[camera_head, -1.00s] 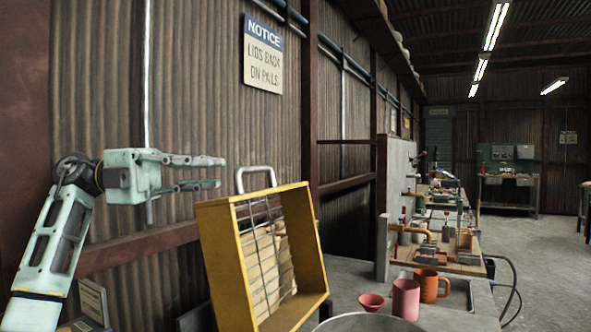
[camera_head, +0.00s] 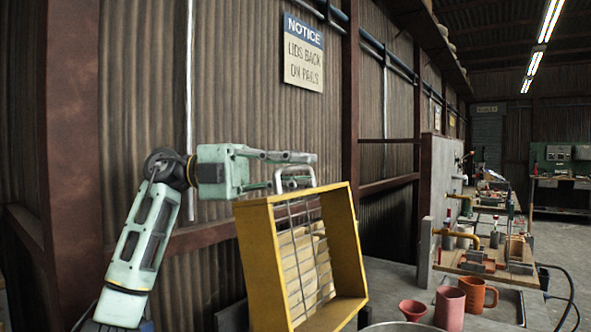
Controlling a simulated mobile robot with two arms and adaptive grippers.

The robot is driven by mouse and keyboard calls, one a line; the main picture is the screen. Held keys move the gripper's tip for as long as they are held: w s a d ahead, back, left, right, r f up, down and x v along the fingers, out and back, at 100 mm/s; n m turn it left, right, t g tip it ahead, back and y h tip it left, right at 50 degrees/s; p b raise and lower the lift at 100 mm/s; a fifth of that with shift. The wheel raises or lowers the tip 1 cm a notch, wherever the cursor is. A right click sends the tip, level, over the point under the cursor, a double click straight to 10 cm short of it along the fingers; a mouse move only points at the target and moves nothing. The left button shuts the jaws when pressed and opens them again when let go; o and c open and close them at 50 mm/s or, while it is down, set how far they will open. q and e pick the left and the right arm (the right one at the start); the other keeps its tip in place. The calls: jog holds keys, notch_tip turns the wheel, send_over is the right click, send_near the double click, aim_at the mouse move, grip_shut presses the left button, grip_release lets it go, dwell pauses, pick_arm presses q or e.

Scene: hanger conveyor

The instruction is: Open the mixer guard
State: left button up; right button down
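The mixer guard (camera_head: 262,262) is a yellow box-shaped frame with wire bars across it. It stands tilted up at the lower centre. A pale metal handle (camera_head: 293,171) rises from its top edge. My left gripper (camera_head: 314,172) comes in from the left at the height of the handle. Its fingers are apart, one above the other, and overlap the handle in the picture. I cannot tell whether they touch it. My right gripper is not in view.
A grey bowl rim (camera_head: 398,327) shows at the bottom edge. A corrugated wall is behind. Open floor lies far right.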

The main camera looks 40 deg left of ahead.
pick_arm(q)
jog(key=shift+c, duration=0.5)
grip_shut()
jog(key=shift+f, duration=0.1)
jog(key=shift+w+d+r+p, duration=0.1)
jog(key=shift+d+r+p, duration=0.1)
jog(key=shift+p, duration=0.2)
jog(key=d+r+m+g+y+p, duration=0.1)
jog(key=d+y+p, duration=0.2)
jog(key=d+p, duration=0.6)
jog(key=shift+w+d+m+g+y+p, duration=0.3)
jog(key=shift+w+g+y+p, duration=0.15)
jog(key=shift+p, duration=0.8)
